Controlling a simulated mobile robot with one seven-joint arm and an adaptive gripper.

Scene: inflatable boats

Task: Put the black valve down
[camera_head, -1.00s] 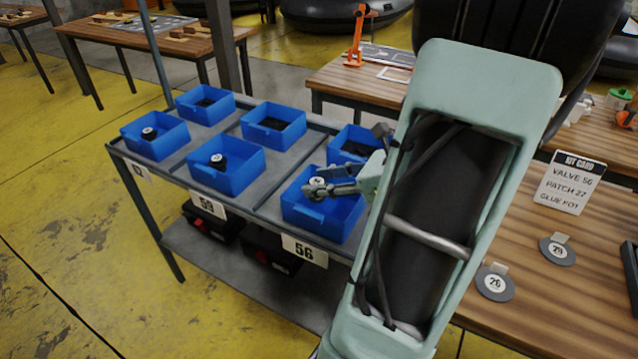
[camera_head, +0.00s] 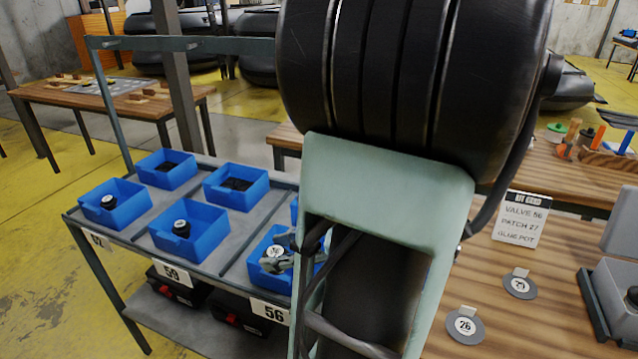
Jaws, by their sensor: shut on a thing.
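The black valve (camera_head: 275,251) with a white round top label is at the blue bin (camera_head: 254,276) above the 56 tag. My gripper (camera_head: 284,256) is at this bin, its grey fingers shut on the valve. The fingers partly hide the valve, and my arm covers the right side of the bin. I cannot tell whether the valve touches the bin's floor. A kit card (camera_head: 520,218) on the wooden table reads valve 56, patch 27, glue pot.
Other blue bins stand on the grey rack, two with black valves (camera_head: 108,202) (camera_head: 181,229). Grey patches (camera_head: 465,325) (camera_head: 520,285) lie on the wooden table (camera_head: 490,260). My arm hides much of the middle.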

